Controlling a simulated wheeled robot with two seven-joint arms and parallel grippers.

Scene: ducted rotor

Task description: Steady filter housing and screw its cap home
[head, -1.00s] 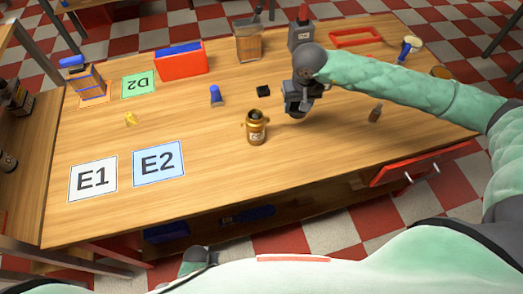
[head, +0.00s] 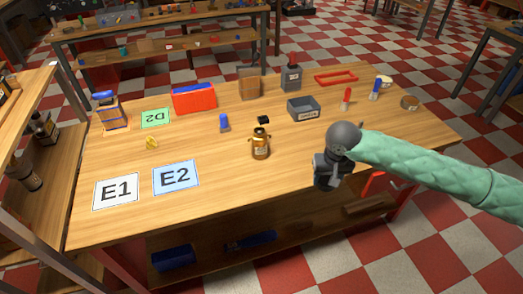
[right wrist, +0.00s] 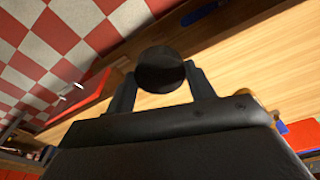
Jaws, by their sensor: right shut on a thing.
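The filter housing (head: 260,146), a small gold-brown jar shape with a dark top and side lugs, stands upright on the wooden table. My right gripper (head: 326,182) is near the table's front edge, to the right of the housing and apart from it. In the right wrist view its fingers are shut on a dark round thing (right wrist: 160,70), which looks like the cap. The held thing is hard to make out in the head view. My left gripper is in neither view.
A black block (head: 263,120) lies behind the housing, and a blue-topped piece (head: 224,123) to its left. A grey bin (head: 304,108) and a red upright piece (head: 347,98) stand back right. Mats E1 (head: 117,191) and E2 (head: 176,177) lie front left, with bare table around them.

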